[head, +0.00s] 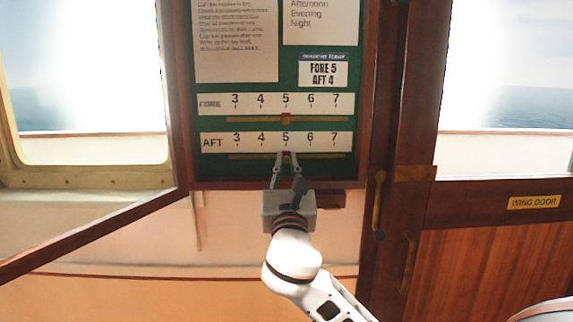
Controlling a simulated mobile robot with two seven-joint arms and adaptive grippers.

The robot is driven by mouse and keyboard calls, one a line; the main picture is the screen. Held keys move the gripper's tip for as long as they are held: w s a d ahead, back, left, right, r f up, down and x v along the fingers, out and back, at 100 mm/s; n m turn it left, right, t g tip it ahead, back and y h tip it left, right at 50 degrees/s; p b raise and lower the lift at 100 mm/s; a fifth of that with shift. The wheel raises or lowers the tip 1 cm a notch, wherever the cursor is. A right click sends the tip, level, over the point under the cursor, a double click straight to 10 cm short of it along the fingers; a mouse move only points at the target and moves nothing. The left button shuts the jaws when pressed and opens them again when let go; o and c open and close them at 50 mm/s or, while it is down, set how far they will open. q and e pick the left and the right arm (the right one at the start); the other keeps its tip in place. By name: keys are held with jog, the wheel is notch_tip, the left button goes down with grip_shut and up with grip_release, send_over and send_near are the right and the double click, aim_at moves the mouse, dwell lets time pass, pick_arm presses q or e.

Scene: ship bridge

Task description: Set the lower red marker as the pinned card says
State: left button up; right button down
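The pinned card (323,70) on the green board reads FORE 5, AFT 4. The lower red marker (286,154) sits on the brass rail under the AFT scale (220,142), at 5. It is largely hidden by my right gripper (287,160), which reaches up from below with its fingertips at the marker, one on each side. I cannot tell whether the fingers press on it. The upper red marker (286,119) is under the FORE scale (220,103), also at 5. My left gripper is not in view.
The board sits in a dark wooden case (184,90) whose door (110,232) stands open at the left. Paper notices (236,45) hang above the scales. A wooden door with a WING DOOR plate (534,202) is at the right. The AFT rail (250,156) is clear left of the gripper.

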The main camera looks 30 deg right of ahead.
aim_at(261, 151)
jog(key=w+a+p, duration=0.2)
jog(key=a, duration=0.1)
jog(key=w+a+p, duration=0.1)
jog(key=a, duration=0.1)
dwell(0.3)
jog(key=c, duration=2.2)
grip_release()
jog(key=shift+o, duration=0.6)
jog(key=shift+s+a+f, duration=0.25)
jog(key=shift+s+f, duration=0.05)
jog(key=shift+s, duration=0.05)
jog(key=v, duration=1.1)
